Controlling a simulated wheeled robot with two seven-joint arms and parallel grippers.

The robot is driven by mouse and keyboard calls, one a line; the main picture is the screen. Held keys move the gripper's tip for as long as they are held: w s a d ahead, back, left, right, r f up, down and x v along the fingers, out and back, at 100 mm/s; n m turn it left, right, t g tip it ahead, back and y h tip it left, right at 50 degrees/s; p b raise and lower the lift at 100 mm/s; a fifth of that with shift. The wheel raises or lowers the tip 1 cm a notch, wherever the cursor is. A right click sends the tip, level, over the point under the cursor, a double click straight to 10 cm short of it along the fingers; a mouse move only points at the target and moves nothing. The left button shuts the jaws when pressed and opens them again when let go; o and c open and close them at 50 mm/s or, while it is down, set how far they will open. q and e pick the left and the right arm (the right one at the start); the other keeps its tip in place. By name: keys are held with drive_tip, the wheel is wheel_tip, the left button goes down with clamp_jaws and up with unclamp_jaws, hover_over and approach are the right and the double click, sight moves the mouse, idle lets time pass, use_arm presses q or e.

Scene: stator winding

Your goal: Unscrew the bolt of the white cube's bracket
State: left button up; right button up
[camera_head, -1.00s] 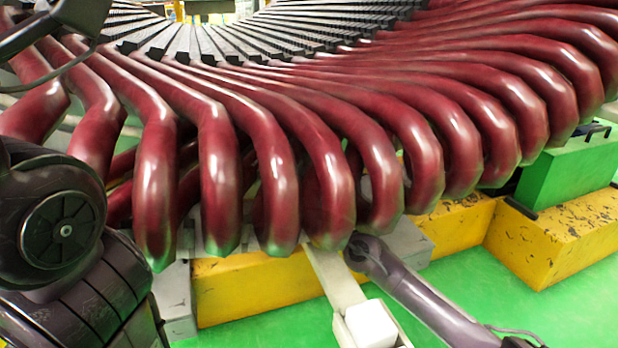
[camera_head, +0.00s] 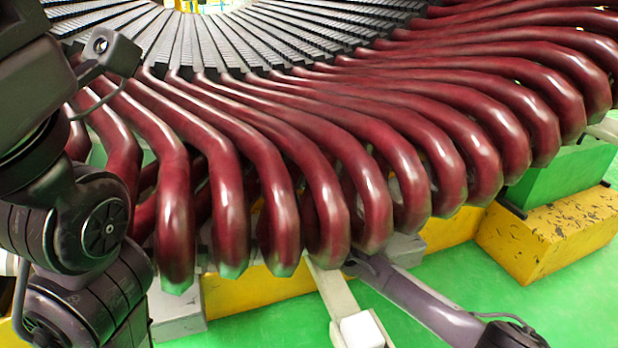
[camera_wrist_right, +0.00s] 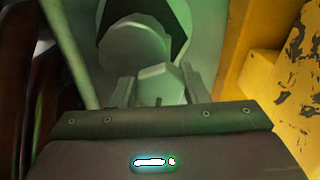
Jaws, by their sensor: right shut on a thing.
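The white cube (camera_head: 361,330) sits on a pale bar-shaped bracket (camera_head: 333,290) that runs up beneath the red coil ends, low in the head view. My right arm comes in from the lower right, and its far end meets the bracket's upper part, where the coils hide the fingers. In the right wrist view, my right gripper (camera_wrist_right: 160,92) is shut on a small pale faceted piece, apparently the bolt (camera_wrist_right: 160,78). A larger pale rounded part (camera_wrist_right: 137,48) lies just behind it. My left arm stands at the left of the head view, but its gripper is not visible.
Thick red coil ends (camera_head: 325,200) curve over the work area and crowd my arms. A yellow block (camera_head: 550,235) and a green block (camera_head: 562,175) stand at the right. A grey block (camera_head: 178,312) is at the lower left. Green floor (camera_head: 480,290) is open at the lower right.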

drive_tip(key=shift+f, duration=0.1)
idle(0.3)
drive_tip(key=o, duration=1)
drive_tip(key=shift+c, duration=0.2)
drive_tip(key=shift+s, duration=0.1)
drive_tip(key=shift+s+d+p, duration=0.15)
drive_tip(key=shift+s+p, duration=0.05)
drive_tip(key=shift+p, duration=0.25)
drive_tip(key=p+v, duration=0.4)
drive_tip(key=v, duration=0.3)
drive_tip(key=shift+p, duration=0.3)
